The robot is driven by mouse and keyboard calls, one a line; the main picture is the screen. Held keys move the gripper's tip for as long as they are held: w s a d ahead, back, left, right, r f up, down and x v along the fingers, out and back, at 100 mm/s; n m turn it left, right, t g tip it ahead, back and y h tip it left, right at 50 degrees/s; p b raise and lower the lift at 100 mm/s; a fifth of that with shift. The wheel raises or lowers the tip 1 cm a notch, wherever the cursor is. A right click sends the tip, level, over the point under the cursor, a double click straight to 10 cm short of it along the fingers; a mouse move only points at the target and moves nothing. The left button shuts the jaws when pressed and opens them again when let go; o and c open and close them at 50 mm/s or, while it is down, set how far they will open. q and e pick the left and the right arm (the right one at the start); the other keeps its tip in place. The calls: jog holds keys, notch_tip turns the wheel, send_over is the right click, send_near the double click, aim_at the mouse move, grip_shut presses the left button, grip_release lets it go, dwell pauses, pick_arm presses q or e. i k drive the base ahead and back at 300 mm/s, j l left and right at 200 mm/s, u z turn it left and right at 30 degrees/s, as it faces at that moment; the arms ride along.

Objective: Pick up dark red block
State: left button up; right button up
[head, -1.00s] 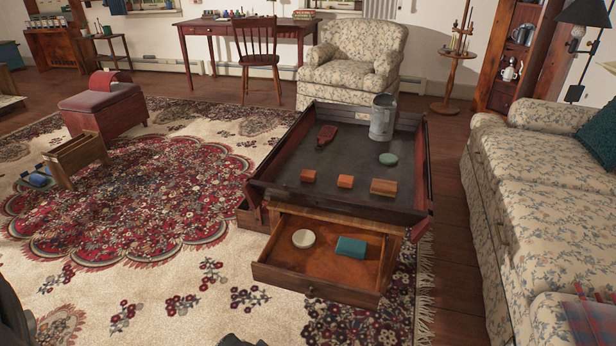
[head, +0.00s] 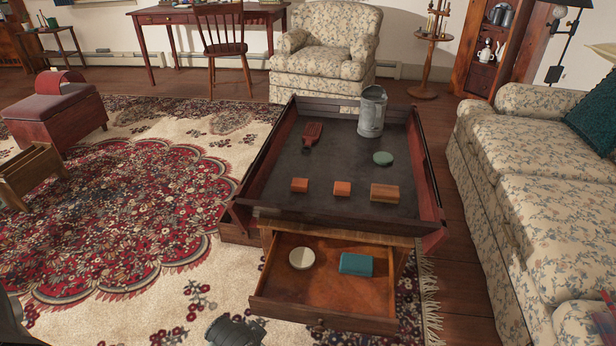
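A dark red piece (head: 313,132) with a narrow dark end lies flat on the dark tray-like top of the low table (head: 262,215), towards its far left. Three orange-brown blocks stand nearer the front: a small left one (head: 299,185), a small middle one (head: 342,188) and a wider right one (head: 384,193). None of these is clearly darker red than the flat piece. Dark grey parts of my arms show at the bottom and lower left edges, away from the blocks. No gripper fingers can be made out.
A grey metal can (head: 371,113) and a green disc (head: 383,158) share the tabletop. The open front drawer (head: 330,318) holds a cream disc (head: 302,258) and a teal block (head: 356,264). A sofa (head: 530,190) stands right; an armchair (head: 325,55) stands behind. The rug at left has free room.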

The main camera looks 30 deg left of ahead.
aim_at(298, 185)
jog(key=j+z, duration=0.25)
jog(key=j, duration=0.3)
jog(key=i+j+z, duration=0.1)
jog(key=j+z, duration=0.2)
jog(key=j, duration=0.25)
jog(key=k+j+z, duration=0.15)
jog(key=j, duration=0.2)
jog(key=j+z, duration=0.15)
jog(key=j, duration=0.2)
jog(key=k+j+z, duration=0.15)
jog(key=j, duration=0.15)
